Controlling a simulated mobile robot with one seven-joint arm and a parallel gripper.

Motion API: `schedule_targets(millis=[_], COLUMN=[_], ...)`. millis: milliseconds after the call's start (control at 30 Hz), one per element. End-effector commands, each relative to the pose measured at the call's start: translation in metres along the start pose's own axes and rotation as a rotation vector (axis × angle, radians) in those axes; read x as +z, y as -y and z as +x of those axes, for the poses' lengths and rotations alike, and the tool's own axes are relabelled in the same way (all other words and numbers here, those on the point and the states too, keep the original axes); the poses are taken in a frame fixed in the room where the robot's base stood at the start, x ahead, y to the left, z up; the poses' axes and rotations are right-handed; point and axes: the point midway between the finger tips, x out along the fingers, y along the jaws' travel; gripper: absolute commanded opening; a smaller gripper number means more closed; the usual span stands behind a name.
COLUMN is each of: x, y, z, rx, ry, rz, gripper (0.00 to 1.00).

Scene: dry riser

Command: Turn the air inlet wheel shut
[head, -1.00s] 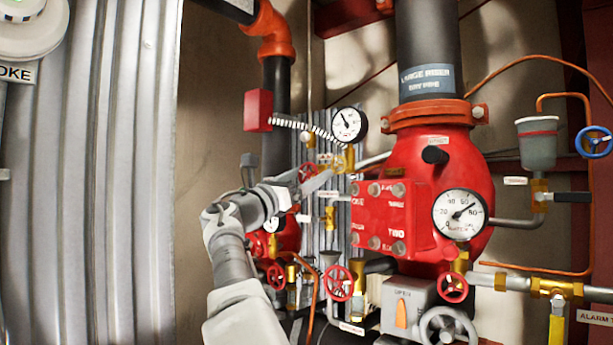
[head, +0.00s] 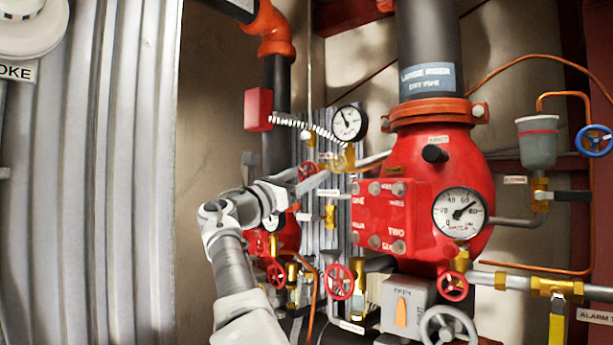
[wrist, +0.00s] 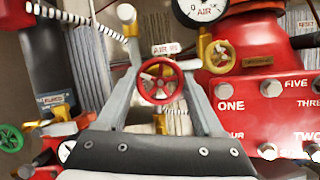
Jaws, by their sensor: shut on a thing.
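The air inlet wheel is a small red spoked handwheel (wrist: 160,82) in the middle of the wrist view, under a tag reading "AIR IN", partly cut off. In the head view the red wheel (head: 308,170) is small and partly covered by my gripper (head: 318,182). In the wrist view the two grey fingers of my gripper (wrist: 161,74) stand on the left and right of the wheel's rim, shut on it. The exact contact at the fingertips is hard to make out. The wheel's stem behind it is mostly hidden.
An air gauge (head: 350,124) sits just above. A yellow handwheel (wrist: 220,56) is close on the right, beside the red valve body (head: 392,218). Another red wheel (head: 339,282) is below. A green wheel (wrist: 10,138) is at far left. Corrugated metal (head: 100,180) fills the left side.

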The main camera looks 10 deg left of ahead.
Motion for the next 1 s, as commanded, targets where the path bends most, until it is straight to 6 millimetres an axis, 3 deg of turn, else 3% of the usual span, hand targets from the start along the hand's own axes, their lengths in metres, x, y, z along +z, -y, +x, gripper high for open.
schedule_targets(millis=[333,367,533,833,1000], x=[0.002,0.002,0.001,0.0,-0.002], y=[-0.001,-0.001,-0.001,0.0,0.0], z=[0.0,0.0,0.0,-0.002,-0.016], rx=[0.001,0.001,0.0,0.0,0.001], ry=[0.002,0.002,0.001,0.0,-0.001], rz=[0.01,0.01,0.009,0.008,0.01], gripper=[0.13,0.7,0.99,0.99,0.99])
